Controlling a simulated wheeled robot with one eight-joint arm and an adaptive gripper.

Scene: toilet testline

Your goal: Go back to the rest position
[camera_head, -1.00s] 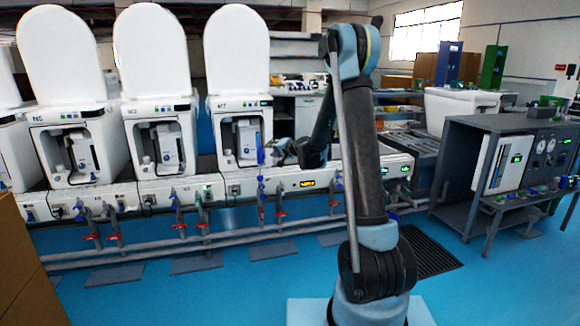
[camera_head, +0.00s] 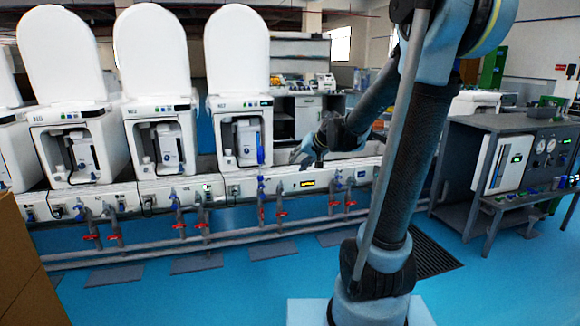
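My arm rises from the front right of the view and bends at the top edge, and its forearm comes down toward the test line. My gripper (camera_head: 308,150) is at the end of the arm, just right of the third toilet unit (camera_head: 239,120) and above the line's white bench. It is small and dark in this view. I see nothing held in it, but cannot make out whether its fingers are apart.
Several toilet units with raised white lids (camera_head: 239,50) stand along the bench (camera_head: 290,182). Valves and pipes with red handles (camera_head: 262,209) run below it. A grey test cabinet (camera_head: 470,165) stands at the right. A brown box (camera_head: 25,265) is at the lower left. The blue floor (camera_head: 200,295) in front is clear.

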